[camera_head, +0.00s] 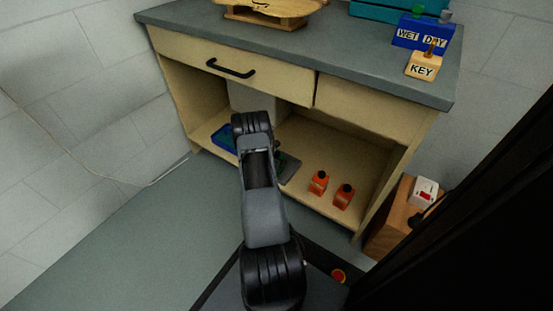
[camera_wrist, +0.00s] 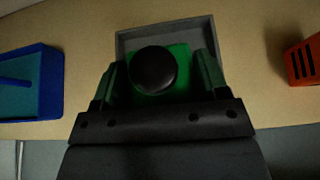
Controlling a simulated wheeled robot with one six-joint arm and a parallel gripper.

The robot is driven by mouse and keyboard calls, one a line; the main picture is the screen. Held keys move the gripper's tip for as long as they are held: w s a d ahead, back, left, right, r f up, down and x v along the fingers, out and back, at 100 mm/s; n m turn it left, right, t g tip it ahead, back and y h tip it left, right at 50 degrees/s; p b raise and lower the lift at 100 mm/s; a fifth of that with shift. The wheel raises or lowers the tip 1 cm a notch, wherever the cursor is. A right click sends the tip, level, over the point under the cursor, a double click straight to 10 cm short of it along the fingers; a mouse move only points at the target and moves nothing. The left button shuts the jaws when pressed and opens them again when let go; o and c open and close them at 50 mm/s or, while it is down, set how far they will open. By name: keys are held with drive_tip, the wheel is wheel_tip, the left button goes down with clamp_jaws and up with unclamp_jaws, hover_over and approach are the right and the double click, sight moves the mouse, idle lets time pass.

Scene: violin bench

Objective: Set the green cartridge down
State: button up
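In the wrist view the green cartridge (camera_wrist: 183,57), with a round black knob (camera_wrist: 154,69) on top, sits between the two fingers of my gripper (camera_wrist: 162,80). The fingers are close against its left and right sides, and I take them as shut on it. The cartridge is over or inside a grey tray (camera_wrist: 134,39) with a raised rim. Whether its bottom touches the tray floor is hidden. In the head view my arm hides most of the gripper and cartridge, and the grey tray (camera_head: 290,168) shows on the lower shelf at the arm's right.
A blue tray (camera_wrist: 52,85) lies left of the grey one, also in the head view (camera_head: 222,137). Two orange items (camera_head: 319,182) (camera_head: 344,196) stand to the right on the shelf (camera_head: 300,198). The bench top (camera_head: 350,50) and drawer (camera_head: 232,67) overhang the shelf.

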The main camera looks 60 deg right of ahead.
drive_tip(key=o, duration=0.4)
drive_tip(key=shift+r, duration=0.2)
drive_tip(key=w+a+r+m+g+y+p, duration=0.15)
drive_tip(key=a+r+m+p, duration=0.5)
drive_tip(key=a+r, duration=1.45)
drive_tip(key=s+a+r+m+t+y, duration=0.1)
drive_tip(key=s+a+r+m+y, duration=0.1)
drive_tip(key=a+r, duration=0.3)
drive_tip(key=s+a+r+m+t+y+b, duration=0.1)
drive_tip(key=a+r+m+y, duration=0.4)
drive_tip(key=a, duration=0.7)
drive_tip(key=s+a+r+m+t+y, duration=0.2)
drive_tip(key=s+a+r+m+y, duration=0.1)
drive_tip(key=a, duration=0.6)
drive_tip(key=shift+s+a+r+m+y+b, duration=0.1)
drive_tip(key=shift+s+r+m+y+b, duration=0.2)
drive_tip(key=shift+r, duration=0.3)
drive_tip(key=shift+s+a+r+m+y+b, duration=0.15)
drive_tip(key=shift+r+m, duration=0.2)
drive_tip(key=shift+r, duration=0.2)
drive_tip(key=shift+d, duration=0.1)
